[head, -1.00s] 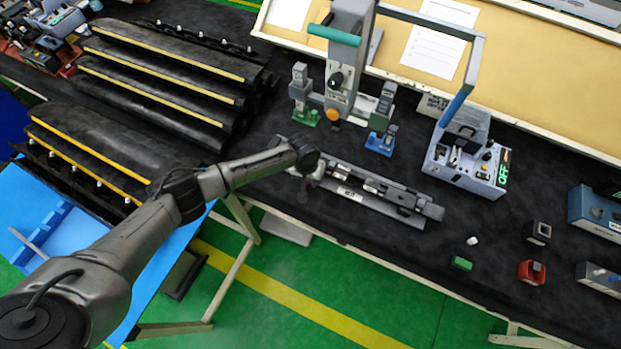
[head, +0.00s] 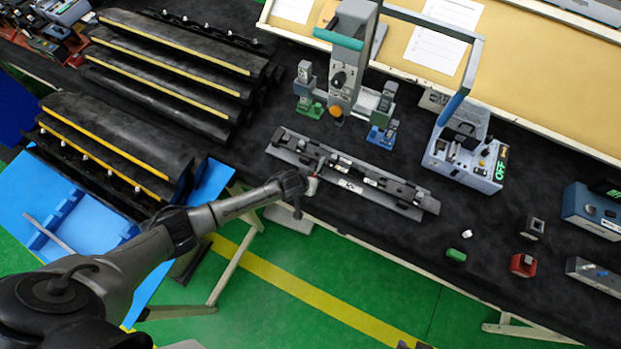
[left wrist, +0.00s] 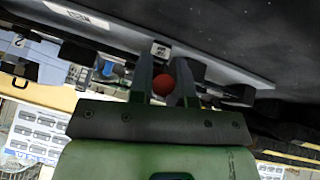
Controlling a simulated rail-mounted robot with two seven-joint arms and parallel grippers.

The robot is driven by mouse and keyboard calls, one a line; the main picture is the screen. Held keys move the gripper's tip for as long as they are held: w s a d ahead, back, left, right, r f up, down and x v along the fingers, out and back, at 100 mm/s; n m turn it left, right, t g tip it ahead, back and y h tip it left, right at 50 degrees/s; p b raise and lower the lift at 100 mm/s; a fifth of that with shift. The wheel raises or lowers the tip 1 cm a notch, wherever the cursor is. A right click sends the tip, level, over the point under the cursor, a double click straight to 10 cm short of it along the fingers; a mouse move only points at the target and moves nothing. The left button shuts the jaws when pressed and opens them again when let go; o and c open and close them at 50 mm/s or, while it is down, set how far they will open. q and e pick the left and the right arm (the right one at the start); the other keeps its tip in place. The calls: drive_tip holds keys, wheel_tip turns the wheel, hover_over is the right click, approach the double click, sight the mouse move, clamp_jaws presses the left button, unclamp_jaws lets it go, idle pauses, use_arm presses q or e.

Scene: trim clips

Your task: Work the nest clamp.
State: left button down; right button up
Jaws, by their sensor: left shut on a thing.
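The nest (head: 405,207), a long grey fixture with dark blocks and small white labels, lies on the black bench top in the middle of the head view. My left gripper (head: 313,184) is at its front edge, left of the middle. In the left wrist view, the fingers of my left gripper (left wrist: 162,84) are shut on a red ball knob (left wrist: 163,85), which I take for the clamp's handle end. The nest's grey edge (left wrist: 215,68) runs behind the fingers there. The rest of the clamp is mostly hidden. My right gripper is not in view.
Behind the nest stands a grey press (head: 346,75) with a green handle and small green and blue stands. A grey box with a tall handle (head: 465,160) is to the right. Small loose blocks (head: 523,264) lie at the right. Black trim panels (head: 115,140) are stacked left.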

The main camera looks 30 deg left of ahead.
use_arm(q)
drive_tip(key=shift+f+t, duration=0.15)
drive_tip(key=shift+t, duration=0.15)
drive_tip(key=c, duration=1.1)
unclamp_jaws()
drive_tip(key=v, duration=1.4)
drive_tip(key=shift+c, duration=0.2)
